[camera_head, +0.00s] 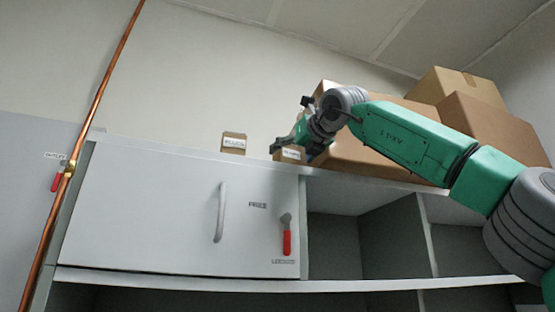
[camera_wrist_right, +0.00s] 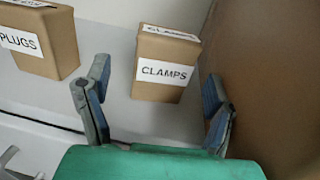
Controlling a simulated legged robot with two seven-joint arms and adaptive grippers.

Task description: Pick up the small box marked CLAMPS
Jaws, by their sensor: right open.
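The small brown box marked CLAMPS (camera_wrist_right: 163,68) stands upright on the top of the cabinet in the right wrist view. It also shows in the head view (camera_head: 292,154), partly hidden by my gripper. My right gripper (camera_wrist_right: 154,88) is open and empty. Its fingers show to the left and right of the CLAMPS box, with the box a little beyond the fingertips. In the head view my right gripper (camera_head: 290,149) is at the cabinet's top edge. My left gripper is not in view.
A small box marked PLUGS (camera_wrist_right: 38,42) stands left of the CLAMPS box, also in the head view (camera_head: 233,143). A large carton (camera_head: 370,160) rises close on the right, with more cartons behind. A copper pipe (camera_head: 100,90) runs at the left.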

